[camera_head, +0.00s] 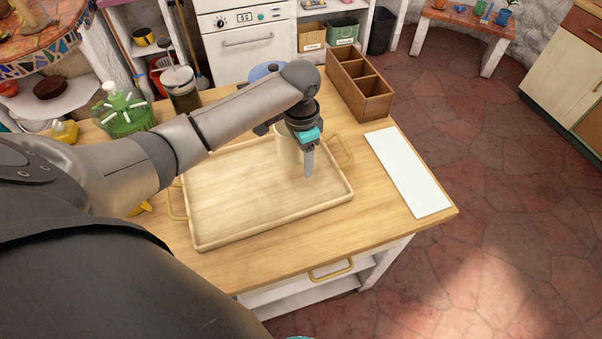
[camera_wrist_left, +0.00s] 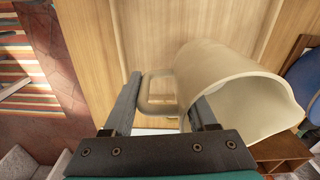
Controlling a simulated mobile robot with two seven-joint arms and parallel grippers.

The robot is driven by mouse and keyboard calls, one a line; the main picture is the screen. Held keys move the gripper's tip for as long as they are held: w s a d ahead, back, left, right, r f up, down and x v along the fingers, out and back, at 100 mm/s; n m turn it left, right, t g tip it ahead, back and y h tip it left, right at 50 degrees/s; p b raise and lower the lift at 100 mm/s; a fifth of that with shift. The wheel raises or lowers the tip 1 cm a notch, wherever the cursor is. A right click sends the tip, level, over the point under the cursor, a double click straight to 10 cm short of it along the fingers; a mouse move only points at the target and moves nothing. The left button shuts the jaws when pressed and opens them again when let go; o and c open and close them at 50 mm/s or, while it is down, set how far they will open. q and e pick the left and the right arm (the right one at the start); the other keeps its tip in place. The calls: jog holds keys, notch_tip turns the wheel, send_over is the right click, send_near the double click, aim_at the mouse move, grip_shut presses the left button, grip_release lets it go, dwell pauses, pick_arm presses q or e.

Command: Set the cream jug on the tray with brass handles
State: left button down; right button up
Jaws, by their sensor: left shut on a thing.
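The cream jug (camera_head: 287,150) is upright at the back right part of the wooden tray (camera_head: 235,200), partly hidden behind my left gripper (camera_head: 308,165). In the left wrist view the jug (camera_wrist_left: 232,85) has its open mouth and spout toward the camera. Its handle (camera_wrist_left: 157,92) lies between the fingers of my left gripper (camera_wrist_left: 166,88), which is shut on it. The jug is over the tray floor; I cannot tell whether its base touches it. The tray has brass handles at its left and right ends (camera_head: 342,152).
A wooden compartment box (camera_head: 360,88) stands behind the tray's right end. A white board (camera_head: 407,172) lies to the right. The tray's left and front parts are bare.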

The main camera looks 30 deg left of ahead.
pick_arm(q)
jog(key=shift+f+b, duration=0.35)
jog(key=shift+f, duration=3)
jog(key=shift+f, duration=0.15)
jog(key=shift+c, duration=1)
grip_release()
jog(key=shift+f, duration=0.1)
notch_tip(320, 180, up, 12)
jog(key=shift+s+r+p, duration=0.1)
jog(key=shift+r+p, duration=0.15)
jog(key=shift+p, duration=0.5)
